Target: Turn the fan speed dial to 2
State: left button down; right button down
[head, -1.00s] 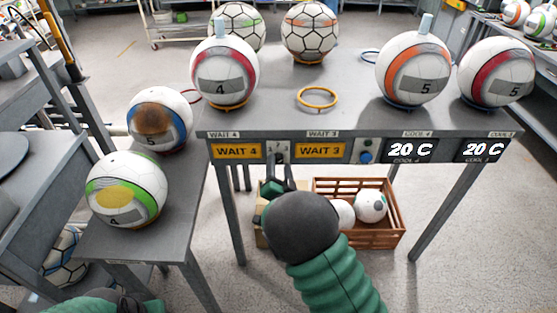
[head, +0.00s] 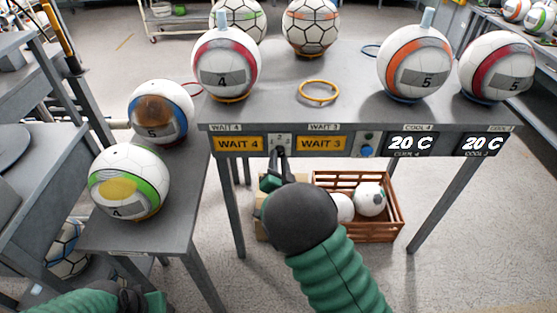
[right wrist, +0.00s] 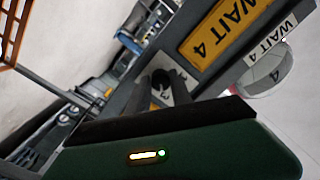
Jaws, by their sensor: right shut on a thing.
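The fan speed dial's small plate (head: 280,139) sits on the table's front panel between the yellow WAIT 4 display (head: 238,144) and the WAIT 3 display (head: 321,144). Small numerals show on it, too small to read surely. My right gripper (head: 278,154) reaches up to it from below and is shut on the dial's knob. In the right wrist view the dark fingers (right wrist: 165,82) close at a round black knob (right wrist: 178,76) beside the WAIT 4 display. The fingers hide much of the knob, so its pointing direction is unclear. My left arm shows at the lower left, its fingers out of view.
Numbered balls, such as the red-striped one (head: 225,63), stand on the table (head: 300,115). Two balls sit on the lower left bench (head: 150,238). A wooden crate (head: 375,228) with balls is under the table. A blue button (head: 366,151) is right of WAIT 3.

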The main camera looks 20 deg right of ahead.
jog(key=n, duration=0.2)
jog(key=n+p, duration=0.1)
jog(key=n, duration=0.1)
jog(key=shift+d+r, duration=0.2)
jog(key=shift+r, duration=0.15)
jog(key=shift+n+p, duration=1.05)
jog(key=shift+n, duration=1.35)
jog(key=shift+w, duration=0.1)
jog(key=c, duration=1.4)
grip_release()
jog(key=shift+c, duration=0.2)
jog(key=o, duration=0.3)
jog(key=shift+f, duration=0.1)
jog(key=shift+f, duration=0.15)
